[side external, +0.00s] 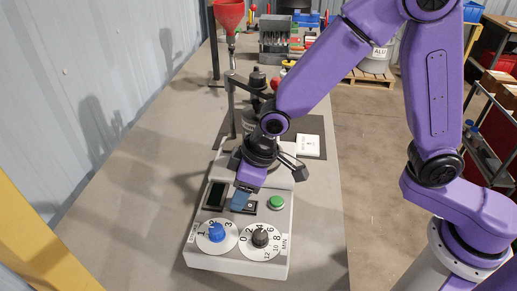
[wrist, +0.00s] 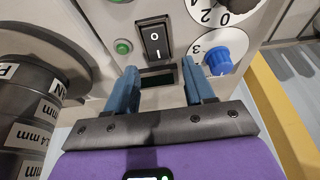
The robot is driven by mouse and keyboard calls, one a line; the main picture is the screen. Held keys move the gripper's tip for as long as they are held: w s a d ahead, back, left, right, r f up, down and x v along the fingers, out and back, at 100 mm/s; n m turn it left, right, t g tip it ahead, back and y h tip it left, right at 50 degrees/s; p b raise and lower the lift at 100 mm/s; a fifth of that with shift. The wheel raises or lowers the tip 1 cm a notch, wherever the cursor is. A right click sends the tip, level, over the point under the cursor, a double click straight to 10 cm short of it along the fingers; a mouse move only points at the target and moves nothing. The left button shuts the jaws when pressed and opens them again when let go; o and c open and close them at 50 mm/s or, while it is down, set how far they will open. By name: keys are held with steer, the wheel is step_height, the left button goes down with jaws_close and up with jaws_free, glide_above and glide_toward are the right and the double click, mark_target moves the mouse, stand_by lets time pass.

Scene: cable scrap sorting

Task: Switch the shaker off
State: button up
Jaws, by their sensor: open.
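The shaker (side external: 238,264) is a pale grey box on the bench, with its control panel facing the front. Its black rocker switch (wrist: 155,40), marked O and I, shows in the wrist view just beyond my fingertips; in the side view my fingers partly cover it. My gripper (wrist: 160,88) is open and empty, its two blue fingers apart over the panel. A dark display (wrist: 158,79) shows between the fingers. A green button (side external: 277,202) lies right of the switch in the side view. I cannot tell whether a finger touches the panel.
A blue knob (side external: 216,232) and a black knob (side external: 260,238) on white dials sit at the panel's front. A stack of labelled metal cylinders (wrist: 35,115) stands close at left in the wrist view. A white card (side external: 308,145) lies behind. The bench (side external: 140,225) is clear at left.

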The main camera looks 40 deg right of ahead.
steer(key=v, duration=1.5)
steer(key=shift+s+d, duration=0.1)
steer(key=shift+d, duration=0.05)
steer(key=s+d+f+n+g+h, duration=0.1)
steer(key=s+d+f, duration=0.2)
steer(key=s+d, duration=0.6)
steer(key=s+d+f+n+g+h, duration=0.1)
steer(key=s+d+f+n, duration=0.1)
steer(key=s+d, duration=0.7)
steer(key=shift+d+f+n, duration=0.3)
steer(key=shift+d+f, duration=0.5)
